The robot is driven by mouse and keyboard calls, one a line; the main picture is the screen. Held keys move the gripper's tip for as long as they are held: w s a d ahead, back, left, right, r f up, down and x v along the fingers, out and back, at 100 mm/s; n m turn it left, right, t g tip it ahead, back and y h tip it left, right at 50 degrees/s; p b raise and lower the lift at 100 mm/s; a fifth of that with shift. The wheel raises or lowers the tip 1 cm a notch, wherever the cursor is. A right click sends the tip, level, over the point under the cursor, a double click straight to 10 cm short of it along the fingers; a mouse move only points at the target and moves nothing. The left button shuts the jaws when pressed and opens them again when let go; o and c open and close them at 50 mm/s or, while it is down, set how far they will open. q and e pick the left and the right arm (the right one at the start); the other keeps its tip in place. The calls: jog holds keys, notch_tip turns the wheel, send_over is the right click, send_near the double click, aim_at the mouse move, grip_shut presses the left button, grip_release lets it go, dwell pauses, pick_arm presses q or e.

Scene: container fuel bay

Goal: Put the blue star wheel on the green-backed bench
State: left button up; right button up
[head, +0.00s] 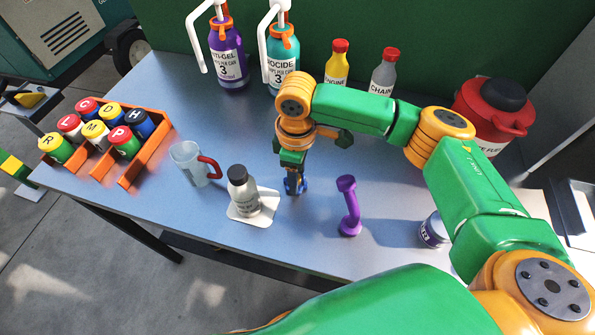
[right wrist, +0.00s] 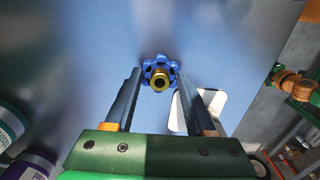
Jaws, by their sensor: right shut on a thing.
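The blue star wheel (head: 296,184) is at the tips of my right gripper (head: 293,173), low over the bench top or touching it; I cannot tell which. In the right wrist view the wheel (right wrist: 160,73), with a brass hub, sits between the two fingers of my right gripper (right wrist: 159,80), which is shut on it. The bench (head: 215,268) has a blue-grey top and a green panel (head: 420,40) behind it. My left gripper is not in view.
Near the wheel are a grey bottle (head: 241,185) on a white plate (head: 268,208), a clear mug (head: 190,165) and a purple dumbbell-shaped piece (head: 350,206). An orange rack (head: 150,152) of lettered cans stands left. Jugs (head: 228,65) and bottles (head: 338,65) line the back. A red fuel can (head: 480,115) stands right.

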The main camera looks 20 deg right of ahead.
jog(key=o, duration=1.3)
jog(key=shift+f, duration=0.1)
jog(key=shift+o, duration=0.2)
notch_tip(320, 180, up, 12)
jog(key=shift+b, duration=0.35)
